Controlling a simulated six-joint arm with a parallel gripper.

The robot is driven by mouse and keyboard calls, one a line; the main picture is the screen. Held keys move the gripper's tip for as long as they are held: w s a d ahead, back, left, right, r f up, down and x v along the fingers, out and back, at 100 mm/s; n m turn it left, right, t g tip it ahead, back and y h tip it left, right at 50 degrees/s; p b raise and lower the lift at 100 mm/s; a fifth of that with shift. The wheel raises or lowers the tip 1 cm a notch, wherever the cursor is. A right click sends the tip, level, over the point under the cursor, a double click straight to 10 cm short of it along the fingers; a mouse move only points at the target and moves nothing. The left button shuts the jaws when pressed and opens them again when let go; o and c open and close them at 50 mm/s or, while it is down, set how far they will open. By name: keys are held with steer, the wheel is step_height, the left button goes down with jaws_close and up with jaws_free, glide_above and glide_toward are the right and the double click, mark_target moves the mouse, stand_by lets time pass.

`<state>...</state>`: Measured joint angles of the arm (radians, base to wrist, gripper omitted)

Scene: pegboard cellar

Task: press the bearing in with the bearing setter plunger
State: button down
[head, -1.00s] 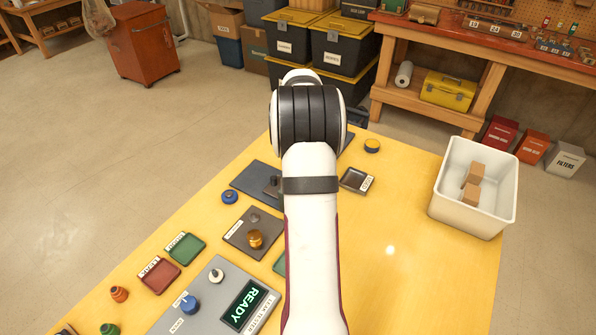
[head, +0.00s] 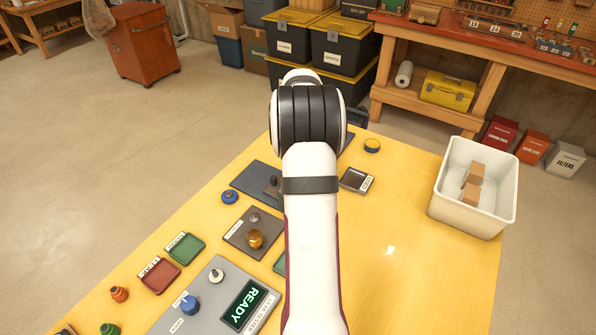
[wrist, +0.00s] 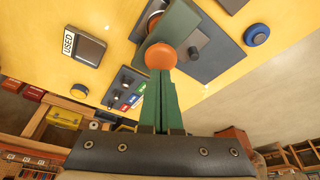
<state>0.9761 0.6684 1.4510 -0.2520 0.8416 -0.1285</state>
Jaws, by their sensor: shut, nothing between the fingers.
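In the wrist view the bearing setter has a dark blue-grey base plate (wrist: 226,58), a dark green bar (wrist: 177,27) and an orange ball knob (wrist: 161,56), which looks like the plunger's top. My gripper (wrist: 159,78) has long green fingers, shut and empty, with their tips at the ball's edge. I cannot tell whether they touch it. A black knob (wrist: 196,52) stands on the plate. In the head view my arm hides the gripper and most of the setter; part of the plate (head: 250,177) shows.
A tray marked USED (head: 357,180) and a white bin (head: 470,215) lie right of my arm. A blue round part (head: 229,197), a brown plate with a gold knob (head: 254,239) and a READY screen (head: 247,306) lie left. The table's right front is clear.

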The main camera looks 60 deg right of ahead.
steer(key=shift+f, duration=1.45)
stand_by(0.5)
steer(key=shift+r, duration=3)
steer(key=w+a+r+n+y, duration=0.1)
steer(key=w+a+r, duration=0.15)
steer(key=a, duration=0.55)
steer(key=w+a+r+n+y, duration=0.1)
steer(key=a+r, duration=0.2)
steer(key=a, duration=0.6)
steer(key=s+a+r+n+y, duration=0.1)
steer(key=s+a, duration=0.1)
steer(key=a, duration=0.6)
steer(key=s+a+r+n, duration=0.1)
steer(key=s+a, duration=0.1)
steer(key=a, duration=0.6)
steer(key=s+a+f+n+g+y, duration=0.1)
steer(key=s+a+f+n+g, duration=0.1)
steer(key=s+a, duration=1.2)
steer(key=shift+s+a+f+y, duration=0.35)
steer(key=shift+s+f+y, duration=0.1)
steer(key=shift+s, duration=0.55)
